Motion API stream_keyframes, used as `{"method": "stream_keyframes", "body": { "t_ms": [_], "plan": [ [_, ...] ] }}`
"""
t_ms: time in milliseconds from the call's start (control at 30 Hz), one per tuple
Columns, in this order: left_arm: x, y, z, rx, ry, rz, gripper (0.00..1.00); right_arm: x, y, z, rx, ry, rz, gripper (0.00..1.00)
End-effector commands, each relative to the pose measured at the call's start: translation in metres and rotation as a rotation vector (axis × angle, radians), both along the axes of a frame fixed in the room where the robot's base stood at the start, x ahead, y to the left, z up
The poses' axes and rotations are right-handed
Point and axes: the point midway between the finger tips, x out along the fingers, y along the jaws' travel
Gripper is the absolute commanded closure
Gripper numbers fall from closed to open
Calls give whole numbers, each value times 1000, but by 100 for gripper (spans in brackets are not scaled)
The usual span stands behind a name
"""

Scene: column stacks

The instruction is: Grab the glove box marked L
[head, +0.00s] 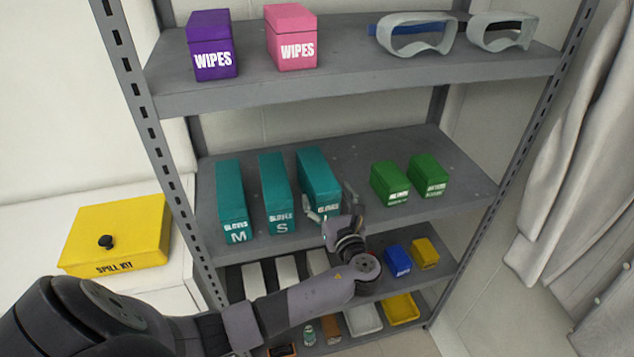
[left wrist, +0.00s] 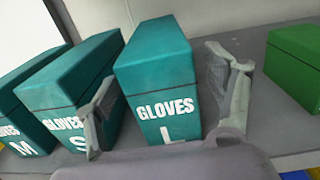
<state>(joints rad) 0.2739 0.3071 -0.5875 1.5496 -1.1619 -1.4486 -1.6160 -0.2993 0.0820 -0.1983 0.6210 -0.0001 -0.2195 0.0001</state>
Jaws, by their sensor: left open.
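The teal glove box marked L (left wrist: 160,85) stands upright on the middle shelf. In the head view it is the rightmost of three teal boxes (head: 318,172), its front partly hidden by my gripper. My left gripper (head: 331,205) is open in front of it. In the left wrist view the left gripper (left wrist: 168,100) has one finger at each side of the box's front, the left finger between the S and L boxes. I cannot tell whether either finger touches. My right gripper is not in view.
The glove boxes marked S (head: 276,190) and M (head: 231,200) stand to the left. Two green boxes (head: 389,183) stand to the right, with a gap between. Wipes boxes (head: 291,40) and goggles (head: 415,35) are on the shelf above. A yellow spill kit (head: 116,236) sits at the left.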

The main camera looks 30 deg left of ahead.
Motion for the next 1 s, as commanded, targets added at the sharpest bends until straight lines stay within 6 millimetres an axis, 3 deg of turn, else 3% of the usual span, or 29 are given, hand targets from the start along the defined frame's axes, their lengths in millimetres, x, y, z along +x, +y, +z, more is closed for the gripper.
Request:
{"method": "stream_keyframes", "body": {
  "t_ms": [300,633,1000],
  "plan": [
    [27,34,3,2,1,2,23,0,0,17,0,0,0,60],
    [32,40,1,-1,1,0,23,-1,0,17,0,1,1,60],
    [31,40,1,-1,1,0,48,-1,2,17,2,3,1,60]
  ]
}}
